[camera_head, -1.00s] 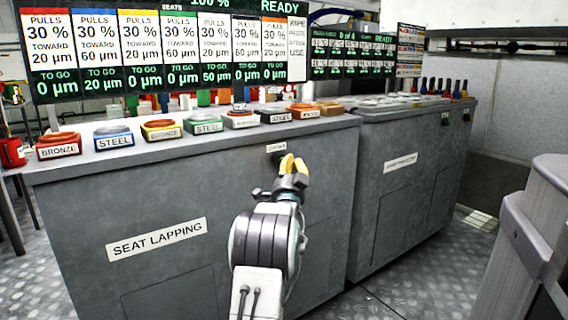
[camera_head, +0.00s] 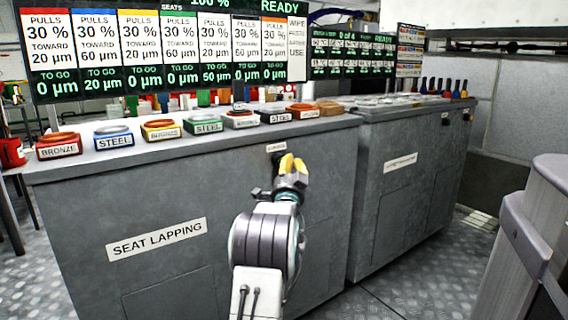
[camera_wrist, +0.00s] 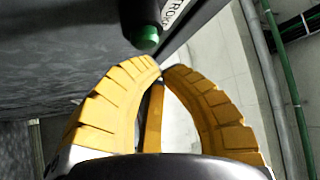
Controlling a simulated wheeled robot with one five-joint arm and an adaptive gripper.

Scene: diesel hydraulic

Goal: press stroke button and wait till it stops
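The stroke button is a green-tipped dark cylinder (camera_wrist: 148,38) at the top of the wrist view. A white label beside it reads partly "TROK". In the head view its dark housing (camera_head: 276,152) is on the front face of the seat lapping cabinet (camera_head: 200,180), below the top edge and partly behind my fingers. My gripper (camera_head: 292,160) has yellow ribbed fingers. Their tips meet in the wrist view (camera_wrist: 158,68), with nothing between them. The tips are just below the green tip in that view, with a small visible gap.
Coloured seat blocks, including a red bronze one (camera_head: 59,147), line the cabinet top. A display board (camera_head: 165,50) reads "READY" above them. A second cabinet (camera_head: 400,190) stands to the right. A grey structure (camera_head: 540,230) is at the right edge.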

